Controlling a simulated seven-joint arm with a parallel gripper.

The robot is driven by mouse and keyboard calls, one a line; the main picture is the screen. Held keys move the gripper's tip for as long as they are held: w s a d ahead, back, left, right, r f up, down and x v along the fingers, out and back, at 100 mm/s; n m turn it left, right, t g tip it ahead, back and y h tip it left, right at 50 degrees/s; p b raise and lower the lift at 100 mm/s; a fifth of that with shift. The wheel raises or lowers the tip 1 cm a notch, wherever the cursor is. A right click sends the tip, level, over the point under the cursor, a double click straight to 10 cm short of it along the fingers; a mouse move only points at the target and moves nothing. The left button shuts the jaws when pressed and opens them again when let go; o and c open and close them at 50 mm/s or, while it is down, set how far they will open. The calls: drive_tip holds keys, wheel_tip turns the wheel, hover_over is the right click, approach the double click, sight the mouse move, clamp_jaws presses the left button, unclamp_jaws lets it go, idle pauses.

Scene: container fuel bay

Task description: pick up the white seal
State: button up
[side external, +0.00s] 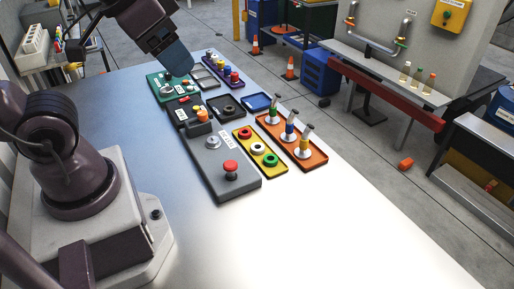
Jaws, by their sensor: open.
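The white seal (257,149) is a small ring in the middle of the yellow tray (270,171). A red seal (244,133) lies behind it and a green seal (270,159) in front of it, in the same tray. My gripper (178,65) is at the upper left, over the far end of the table near the green tray (155,92). It is well apart from the white seal. It is open, and I see nothing held in it, though its fingertips are hard to make out at this size.
A grey panel (222,178) with a red button (230,167) stands left of the yellow tray. An orange tray (312,161) with several upright valve-like parts stands to its right. Dark, blue and purple trays fill the far end. The front table (290,235) is clear.

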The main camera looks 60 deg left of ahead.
drive_tip(key=c, duration=0.3)
drive_tip(key=shift+c, duration=0.2)
drive_tip(key=m+g, duration=0.2)
drive_tip(key=g, duration=0.4)
hover_over(258, 146)
wheel_tip(258, 146, down, 22)
drive_tip(key=f, duration=0.6)
drive_tip(key=shift+s+f, duration=0.25)
drive_tip(key=shift+s, duration=0.05)
drive_tip(key=shift+w+f, duration=0.15)
drive_tip(key=shift+f, duration=1.4)
drive_tip(key=shift+w+f, duration=0.1)
drive_tip(key=shift+f, duration=1.4)
